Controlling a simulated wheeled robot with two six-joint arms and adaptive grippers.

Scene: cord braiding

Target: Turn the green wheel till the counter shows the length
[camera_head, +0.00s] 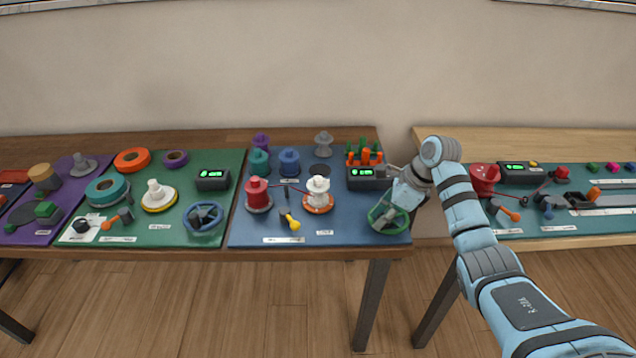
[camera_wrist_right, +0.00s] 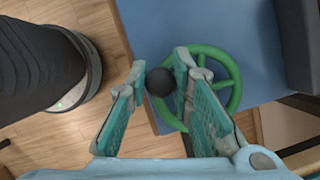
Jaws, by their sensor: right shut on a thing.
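The green wheel (camera_head: 402,227) lies at the front right corner of the blue mat, below the counter (camera_head: 366,182). The counter is a dark box with small green digits, too small to read. My right gripper (camera_head: 388,212) is over the wheel. In the right wrist view the green wheel (camera_wrist_right: 234,72) shows its rim and spokes, and a dark round knob (camera_wrist_right: 158,82) sits at its rim. The fingers of my right gripper (camera_wrist_right: 160,75) are shut on this knob, one on each side. My left gripper is out of view.
The blue mat (camera_head: 245,225) also holds red and white spools, a yellow-handled tool (camera_head: 293,223) and an orange rack (camera_head: 364,152) behind the counter. A green mat with a blue wheel (camera_head: 203,215) lies to the left. A gap separates the right-hand table.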

